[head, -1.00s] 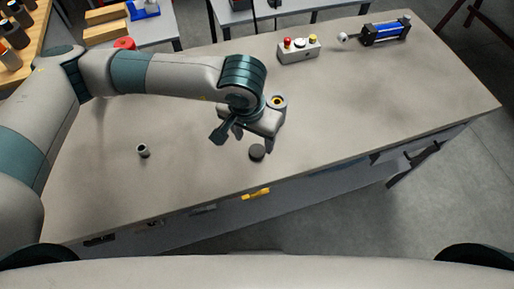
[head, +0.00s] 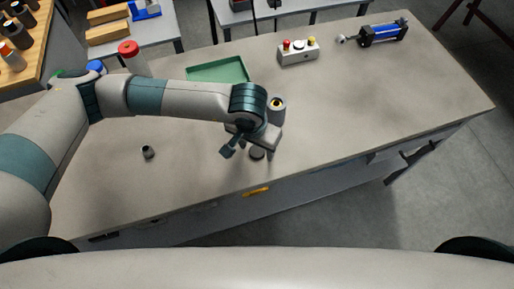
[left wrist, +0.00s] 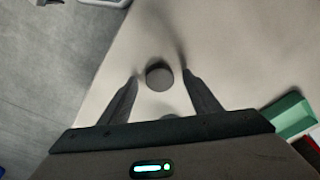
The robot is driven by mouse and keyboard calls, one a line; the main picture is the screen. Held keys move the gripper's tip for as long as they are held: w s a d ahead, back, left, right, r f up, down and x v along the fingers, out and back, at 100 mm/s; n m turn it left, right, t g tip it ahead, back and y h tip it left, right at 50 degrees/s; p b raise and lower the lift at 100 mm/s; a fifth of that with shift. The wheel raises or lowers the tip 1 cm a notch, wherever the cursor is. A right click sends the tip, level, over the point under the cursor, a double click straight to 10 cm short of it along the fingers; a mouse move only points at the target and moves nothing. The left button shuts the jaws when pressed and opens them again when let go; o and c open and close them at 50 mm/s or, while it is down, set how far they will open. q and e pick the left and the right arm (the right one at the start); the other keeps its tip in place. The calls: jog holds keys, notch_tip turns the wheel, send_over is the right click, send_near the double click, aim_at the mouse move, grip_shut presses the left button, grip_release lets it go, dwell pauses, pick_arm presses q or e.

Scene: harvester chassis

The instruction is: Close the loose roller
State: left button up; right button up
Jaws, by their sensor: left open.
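A dark round cap-like disc (head: 257,154) lies flat on the workbench near its front edge. In the left wrist view the disc (left wrist: 159,76) shows between and just beyond the two open fingertips. Whether the fingers touch it cannot be told. My right gripper is not in view.
A green tray (head: 218,70), a button box (head: 298,52) and a blue cylinder device (head: 383,33) are at the back. A red-capped bottle (head: 131,56) stands back left. The bench's right side is clear.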

aim_at(258, 148)
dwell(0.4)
pick_arm(q)
jog(key=c, duration=1.1)
jog(key=shift+r, duration=0.2)
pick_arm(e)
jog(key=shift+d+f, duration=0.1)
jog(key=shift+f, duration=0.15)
